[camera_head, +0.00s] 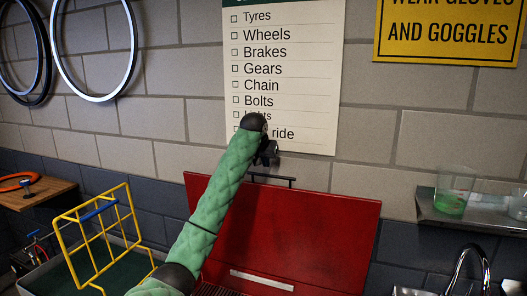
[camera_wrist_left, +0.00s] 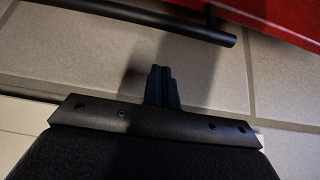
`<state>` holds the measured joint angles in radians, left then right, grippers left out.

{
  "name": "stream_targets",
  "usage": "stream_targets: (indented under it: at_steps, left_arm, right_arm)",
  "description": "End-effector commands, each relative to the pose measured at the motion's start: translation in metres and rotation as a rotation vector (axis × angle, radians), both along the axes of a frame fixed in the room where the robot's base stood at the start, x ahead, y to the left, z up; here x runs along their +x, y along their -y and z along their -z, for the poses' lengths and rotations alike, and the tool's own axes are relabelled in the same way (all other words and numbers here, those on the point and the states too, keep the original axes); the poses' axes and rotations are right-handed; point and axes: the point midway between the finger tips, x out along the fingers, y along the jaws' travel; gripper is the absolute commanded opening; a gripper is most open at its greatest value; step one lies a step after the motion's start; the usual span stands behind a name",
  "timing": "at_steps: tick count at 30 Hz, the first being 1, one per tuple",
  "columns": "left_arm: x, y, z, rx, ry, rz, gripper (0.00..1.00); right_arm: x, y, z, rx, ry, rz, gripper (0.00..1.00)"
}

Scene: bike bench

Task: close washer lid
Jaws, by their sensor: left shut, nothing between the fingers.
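The red washer lid (camera_head: 310,235) stands open, tilted up against the block wall in the head view. A dark bar handle (camera_head: 272,179) runs along its top edge; the bar also shows in the left wrist view (camera_wrist_left: 150,20), with a corner of the red lid (camera_wrist_left: 285,18) at upper right. My left gripper (camera_head: 268,158) is just above the handle, in front of the wall, at the end of my green-sleeved arm. In the left wrist view its fingers (camera_wrist_left: 162,75) are together and empty, apart from the bar. My right gripper is not in view.
A yellow wire rack (camera_head: 92,240) stands left of the washer. At right are a metal shelf (camera_head: 475,222) with a green-tinted cup (camera_head: 453,203) and a tap (camera_head: 468,262). A checklist poster (camera_head: 310,80) hangs on the wall behind my gripper.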

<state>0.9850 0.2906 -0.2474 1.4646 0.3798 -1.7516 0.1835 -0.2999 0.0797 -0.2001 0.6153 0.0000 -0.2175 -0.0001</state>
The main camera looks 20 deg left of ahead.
Motion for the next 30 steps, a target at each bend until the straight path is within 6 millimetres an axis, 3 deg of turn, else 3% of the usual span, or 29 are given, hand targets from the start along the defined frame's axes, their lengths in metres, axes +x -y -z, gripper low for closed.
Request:
stream_targets:
  at_steps: [12,30]
  left_arm:
    - [-0.033,-0.001,0.007,0.0,0.0,0.0,0.0]
    - [-0.039,-0.002,0.011,0.0,0.006,0.0,0.0]
  right_arm:
    - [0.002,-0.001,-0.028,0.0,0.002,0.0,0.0]
    - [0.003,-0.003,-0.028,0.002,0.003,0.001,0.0]
